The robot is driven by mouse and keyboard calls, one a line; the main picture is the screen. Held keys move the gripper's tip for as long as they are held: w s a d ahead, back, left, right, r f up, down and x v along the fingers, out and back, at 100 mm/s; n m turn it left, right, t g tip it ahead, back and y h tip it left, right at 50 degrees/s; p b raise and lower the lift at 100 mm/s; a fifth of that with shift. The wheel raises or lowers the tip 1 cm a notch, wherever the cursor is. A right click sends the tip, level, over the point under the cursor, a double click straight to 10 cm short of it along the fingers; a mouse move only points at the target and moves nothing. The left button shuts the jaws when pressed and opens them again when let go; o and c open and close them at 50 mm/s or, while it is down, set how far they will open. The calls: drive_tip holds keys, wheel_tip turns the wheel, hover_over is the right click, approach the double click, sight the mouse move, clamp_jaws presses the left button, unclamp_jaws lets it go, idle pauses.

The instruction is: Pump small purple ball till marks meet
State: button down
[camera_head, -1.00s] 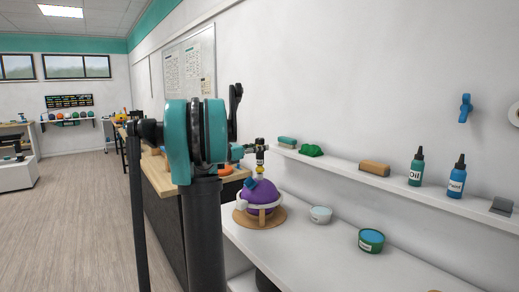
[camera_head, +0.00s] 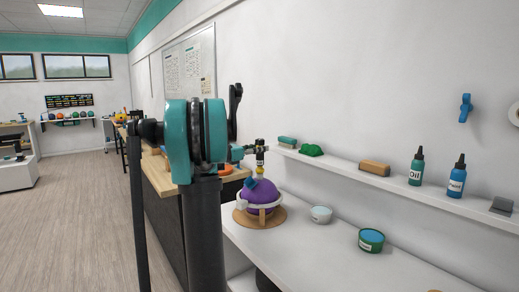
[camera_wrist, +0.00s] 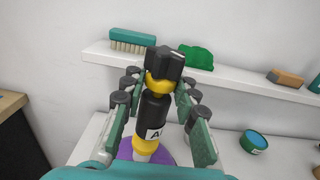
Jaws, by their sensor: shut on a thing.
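The small purple ball (camera_head: 264,192) sits in a round tan stand (camera_head: 246,217) on the white bench, with a white band around it and a blue piece on its upper left. A black and yellow hand pump (camera_wrist: 154,112) stands upright over the ball; its partly hidden label begins "AI". My gripper (camera_wrist: 156,90) is shut on the pump, its fingers on either side near the yellow collar and black top. In the wrist view the ball (camera_wrist: 126,150) shows only in part below the pump. The marks cannot be made out.
A pale tub (camera_head: 321,215) and a green tub with blue contents (camera_head: 371,240) stand right of the ball. A wall shelf (camera_head: 340,170) behind carries a brush (camera_head: 287,142), a green lump (camera_head: 311,150), a tan block (camera_head: 375,168) and two bottles. The front bench is clear.

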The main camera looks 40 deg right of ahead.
drive_tip(key=shift+f, duration=0.35)
idle(0.4)
drive_tip(key=shift+r, duration=0.1)
drive_tip(key=shift+r, duration=0.5)
drive_tip(key=shift+f, duration=0.45)
idle(1.7)
drive_tip(key=shift+r, duration=0.45)
drive_tip(key=shift+f, duration=0.6)
idle(1.3)
drive_tip(key=shift+r, duration=0.1)
drive_tip(key=shift+r, duration=0.5)
drive_tip(key=shift+r, duration=0.1)
